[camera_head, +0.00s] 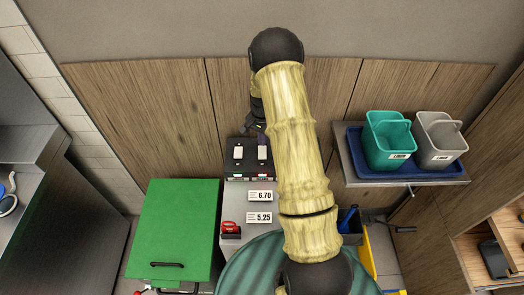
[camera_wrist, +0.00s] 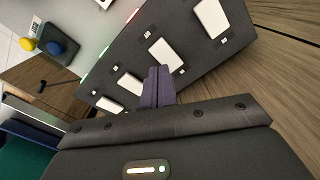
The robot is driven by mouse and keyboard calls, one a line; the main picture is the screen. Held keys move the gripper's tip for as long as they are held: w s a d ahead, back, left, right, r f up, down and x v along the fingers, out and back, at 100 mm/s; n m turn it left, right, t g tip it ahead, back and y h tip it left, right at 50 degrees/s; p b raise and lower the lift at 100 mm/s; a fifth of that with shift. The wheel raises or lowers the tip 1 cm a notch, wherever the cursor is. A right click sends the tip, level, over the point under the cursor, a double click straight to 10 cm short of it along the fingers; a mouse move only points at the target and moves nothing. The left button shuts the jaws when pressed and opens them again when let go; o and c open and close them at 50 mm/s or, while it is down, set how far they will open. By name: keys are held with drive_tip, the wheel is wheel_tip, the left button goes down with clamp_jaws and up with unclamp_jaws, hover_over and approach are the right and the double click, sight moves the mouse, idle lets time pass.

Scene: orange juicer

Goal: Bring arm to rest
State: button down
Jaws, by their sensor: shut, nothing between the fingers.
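My arm (camera_head: 290,130) rises from the bottom of the head view and bends at a black elbow near the top. My gripper (camera_head: 251,132) hangs behind the arm, partly hidden, near the top edge of a dark switch panel (camera_head: 250,171). In the wrist view the gripper's purple-grey fingers (camera_wrist: 158,86) are together with nothing between them. They appear in front of the dark panel (camera_wrist: 135,62) with several white rocker switches (camera_wrist: 166,55). I cannot tell whether the fingertips touch the panel.
A green-topped unit (camera_head: 175,230) stands left. A right shelf holds a blue tray (camera_head: 357,155) with teal (camera_head: 388,140) and grey (camera_head: 438,140) baskets. A wooden wall (camera_head: 140,110) stands behind.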

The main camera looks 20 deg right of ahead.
idle(0.3)
drive_tip(key=s+a+r+n+t+b, duration=0.1)
drive_tip(key=s+a+r+n, duration=0.55)
drive_tip(key=r, duration=0.55)
drive_tip(key=s+a+r+n, duration=0.2)
drive_tip(key=s, duration=0.6)
drive_tip(key=s+a+r+n+t+b, duration=0.1)
drive_tip(key=s+a+r+n, duration=0.1)
drive_tip(key=s, duration=0.5)
drive_tip(key=shift+s+a+r+t, duration=0.35)
drive_tip(key=shift+a+r, duration=0.1)
drive_tip(key=shift+r, duration=0.3)
